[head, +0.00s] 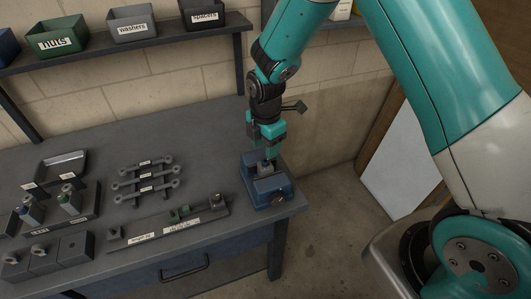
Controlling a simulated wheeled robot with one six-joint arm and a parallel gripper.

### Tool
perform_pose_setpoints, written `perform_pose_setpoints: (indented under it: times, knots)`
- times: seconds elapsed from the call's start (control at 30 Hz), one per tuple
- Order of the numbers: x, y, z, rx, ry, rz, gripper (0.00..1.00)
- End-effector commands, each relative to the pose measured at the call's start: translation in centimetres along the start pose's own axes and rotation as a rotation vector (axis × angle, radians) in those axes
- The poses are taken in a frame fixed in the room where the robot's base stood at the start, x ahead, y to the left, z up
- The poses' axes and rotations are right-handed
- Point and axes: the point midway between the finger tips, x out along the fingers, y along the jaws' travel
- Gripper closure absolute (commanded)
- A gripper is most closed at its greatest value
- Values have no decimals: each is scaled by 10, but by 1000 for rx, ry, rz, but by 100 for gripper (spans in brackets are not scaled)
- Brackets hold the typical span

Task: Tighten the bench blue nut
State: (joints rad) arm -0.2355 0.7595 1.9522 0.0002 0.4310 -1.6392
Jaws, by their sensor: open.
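My gripper (268,150) points down close above a blue vise (268,192) at the bench's right front corner. It is open. A small grey part (265,170) sits in the vise, with a dark bluish piece on top that may be the blue nut. The fingers partly hide this piece, and I cannot tell whether they touch it or stand around it. Another small bluish piece sits on a block (32,213) at the bench's left side.
The grey bench (110,160) also holds several labelled grey links (146,186), a long labelled fixture (172,228), a tray (62,165) and grey blocks (42,262). Bins labelled nuts (62,38), washers (131,25) and spacers stand on a shelf above. Floor right of the bench is clear.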

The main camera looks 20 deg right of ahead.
Motion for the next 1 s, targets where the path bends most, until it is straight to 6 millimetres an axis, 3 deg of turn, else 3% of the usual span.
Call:
perform_pose_setpoints:
  times: [0.1,0.3,0.67,0.9,1.0]
  knots:
    - [22,-1,-1,-1,0,-5,51]
    - [45,0,-1,-1,0,-1,51]
    - [52,1,-1,-2,0,1,51]
    - [52,1,-1,-1,0,1,100]
    - [52,1,-1,-1,0,1,100]
